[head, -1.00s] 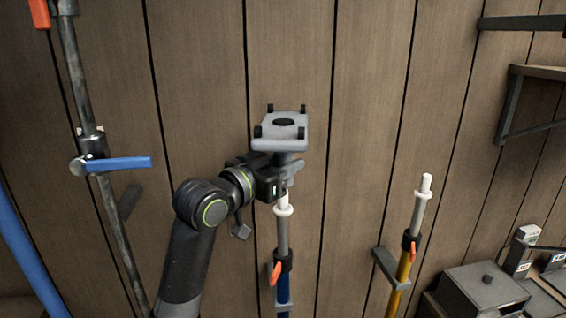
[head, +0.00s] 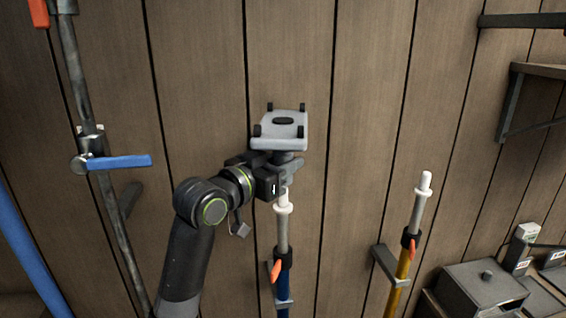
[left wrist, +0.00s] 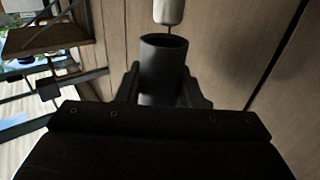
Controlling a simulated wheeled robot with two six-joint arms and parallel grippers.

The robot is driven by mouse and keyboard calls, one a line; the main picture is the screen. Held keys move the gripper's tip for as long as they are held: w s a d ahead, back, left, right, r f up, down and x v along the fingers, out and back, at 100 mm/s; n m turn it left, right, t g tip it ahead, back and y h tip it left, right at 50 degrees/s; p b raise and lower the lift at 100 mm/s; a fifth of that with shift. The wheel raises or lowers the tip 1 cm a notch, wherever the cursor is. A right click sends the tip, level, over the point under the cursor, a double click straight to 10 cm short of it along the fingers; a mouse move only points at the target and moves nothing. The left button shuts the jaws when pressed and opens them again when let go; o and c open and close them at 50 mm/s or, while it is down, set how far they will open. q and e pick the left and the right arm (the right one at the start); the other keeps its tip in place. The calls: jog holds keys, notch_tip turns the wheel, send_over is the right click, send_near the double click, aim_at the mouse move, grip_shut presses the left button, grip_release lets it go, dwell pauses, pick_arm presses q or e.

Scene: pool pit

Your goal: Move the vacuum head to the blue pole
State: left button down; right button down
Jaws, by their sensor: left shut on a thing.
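The vacuum head (head: 280,133) is a light grey plate with dark wheels at its corners and a dark socket tube under it. My left gripper (head: 285,177) is shut on that socket tube, which also shows between the fingers in the left wrist view (left wrist: 163,75). The blue pole (head: 283,291) stands upright against the wall, with a grey upper tube, a white collar and a white tip. The tip (left wrist: 168,12) lies just beyond the socket's open mouth in the left wrist view, with a small gap between them. My right gripper is not in view.
A yellow pole (head: 402,268) with a white tip stands to the right in a wall bracket. A metal pole with a blue lever (head: 118,162) is at the left. A grey box (head: 482,290) sits at the lower right. Wall shelf brackets are at upper right.

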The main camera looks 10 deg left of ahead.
pick_arm(q)
jog(key=shift+f, duration=0.1)
jog(key=shift+f, duration=0.25)
jog(key=shift+f, duration=0.15)
dwell(0.3)
jog(key=shift+f+b, duration=0.6)
jog(key=shift+b, duration=0.05)
jog(key=shift+f, duration=0.35)
jog(key=shift+f+b, duration=0.15)
jog(key=shift+b, duration=0.15)
